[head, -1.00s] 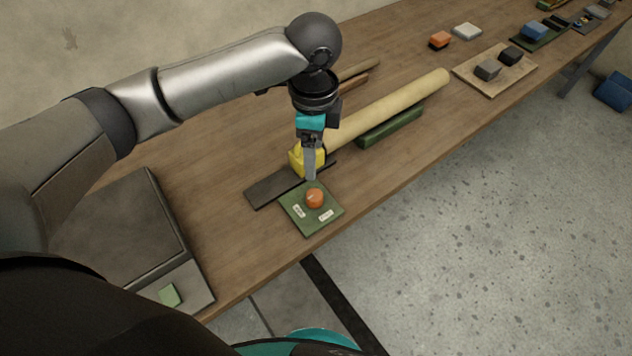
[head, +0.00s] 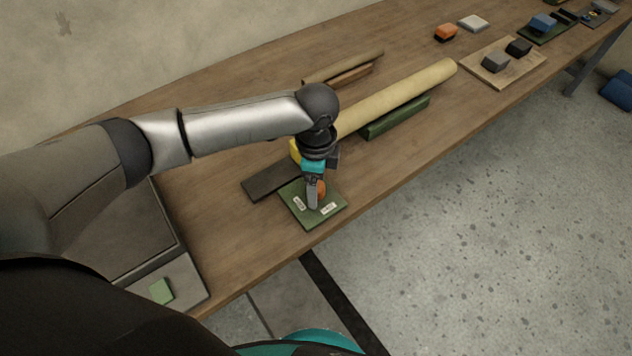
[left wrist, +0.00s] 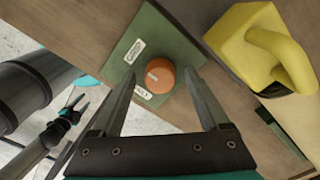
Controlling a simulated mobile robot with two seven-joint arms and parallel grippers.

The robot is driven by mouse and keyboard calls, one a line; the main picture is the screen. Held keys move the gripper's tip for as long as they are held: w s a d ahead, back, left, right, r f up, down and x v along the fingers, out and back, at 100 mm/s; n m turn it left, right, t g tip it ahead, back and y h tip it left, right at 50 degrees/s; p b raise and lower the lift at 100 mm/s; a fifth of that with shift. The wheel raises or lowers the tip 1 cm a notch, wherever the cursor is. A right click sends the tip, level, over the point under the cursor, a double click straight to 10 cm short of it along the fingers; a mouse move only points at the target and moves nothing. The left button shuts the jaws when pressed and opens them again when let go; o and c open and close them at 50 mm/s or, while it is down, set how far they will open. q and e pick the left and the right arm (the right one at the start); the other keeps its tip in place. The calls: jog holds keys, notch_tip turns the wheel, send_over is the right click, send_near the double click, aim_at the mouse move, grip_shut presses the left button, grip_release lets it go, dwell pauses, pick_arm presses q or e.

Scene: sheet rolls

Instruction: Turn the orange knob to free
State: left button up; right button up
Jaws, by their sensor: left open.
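The orange knob (left wrist: 160,75) sits on a green plate (left wrist: 148,38) on the wooden table. A pale mark shows on its face. Two white labels lie on the plate; one (left wrist: 134,51) is clear in the left wrist view, and another is partly hidden by the knob and a finger. In the head view the knob (head: 321,188) is partly covered by my left gripper (head: 312,204). My left gripper (left wrist: 160,82) is open, with its fingers on either side of the knob; I cannot tell whether they touch it.
A yellow block with a handle (left wrist: 262,48) stands close beside the plate. A dark strip (head: 268,181), a long beige roll (head: 400,96) and a green bar (head: 395,119) lie nearby. The table's front edge is close to the plate.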

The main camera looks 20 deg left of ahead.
pick_arm(q)
grip_shut()
jog(key=shift+r+p, duration=0.15)
jog(key=shift+p, duration=0.3)
jog(key=n+p, duration=0.8)
jog(key=p, duration=0.2)
jog(key=shift+d+r+p, duration=0.1)
jog(key=shift+p, duration=0.3)
jog(key=n+p, duration=0.2)
jog(key=shift+n, duration=0.4)
jog(key=n+p, duration=0.2)
jog(key=shift+n, duration=0.4)
jog(key=shift+f+n+p, duration=0.2)
jog(key=shift+n+p, duration=0.75)
jog(key=shift+n, duration=1.25)
